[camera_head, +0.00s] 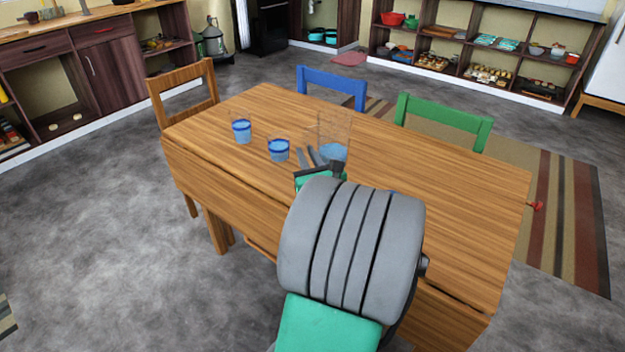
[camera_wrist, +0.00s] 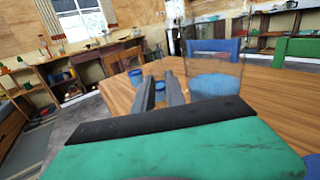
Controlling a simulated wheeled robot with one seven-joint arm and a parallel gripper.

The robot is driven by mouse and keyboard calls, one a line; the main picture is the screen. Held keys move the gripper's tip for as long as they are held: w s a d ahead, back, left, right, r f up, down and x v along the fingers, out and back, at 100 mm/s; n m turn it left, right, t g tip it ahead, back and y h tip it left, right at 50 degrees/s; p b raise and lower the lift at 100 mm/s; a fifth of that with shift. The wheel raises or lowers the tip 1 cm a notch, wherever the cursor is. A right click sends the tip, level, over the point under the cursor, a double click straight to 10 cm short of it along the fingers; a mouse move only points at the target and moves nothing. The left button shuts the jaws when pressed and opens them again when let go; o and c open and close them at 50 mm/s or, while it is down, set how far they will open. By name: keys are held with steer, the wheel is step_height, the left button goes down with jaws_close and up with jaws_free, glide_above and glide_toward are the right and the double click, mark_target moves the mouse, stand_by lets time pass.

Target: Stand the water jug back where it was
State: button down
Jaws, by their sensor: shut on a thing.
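The water jug (camera_head: 334,130) is clear, with blue water low in it, and looks upright over the table's far half. It also shows in the wrist view (camera_wrist: 215,75), just right of the fingers. My gripper (camera_head: 312,155) is shut on the jug, seemingly at its side or handle; the clear material makes the exact grip hard to see. The fingers also show in the wrist view (camera_wrist: 161,90). I cannot tell whether the jug's base touches the table (camera_head: 440,200). My wrist hides part of the jug's near side.
Two blue cups stand left of the jug, a nearer one (camera_head: 279,150) and a farther one (camera_head: 241,132). A blue chair (camera_head: 332,82) and a green chair (camera_head: 443,115) stand behind the table, a wooden chair (camera_head: 183,90) at its left. The table's right half is clear.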

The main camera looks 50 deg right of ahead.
steer(key=d+f, duration=0.1)
steer(key=w+d+f+b, duration=0.1)
steer(key=f, duration=0.1)
steer(key=d+f, duration=0.1)
steer(key=f, duration=0.1)
steer(key=shift+w+d+b, duration=0.2)
steer(key=shift+w+b, duration=0.05)
steer(key=shift+b, duration=0.05)
steer(key=shift+f+b, duration=0.55)
steer(key=shift+f, duration=0.85)
steer(key=shift+f, duration=0.15)
steer(key=c, duration=1.4)
jaws_free()
steer(key=shift+o, duration=0.2)
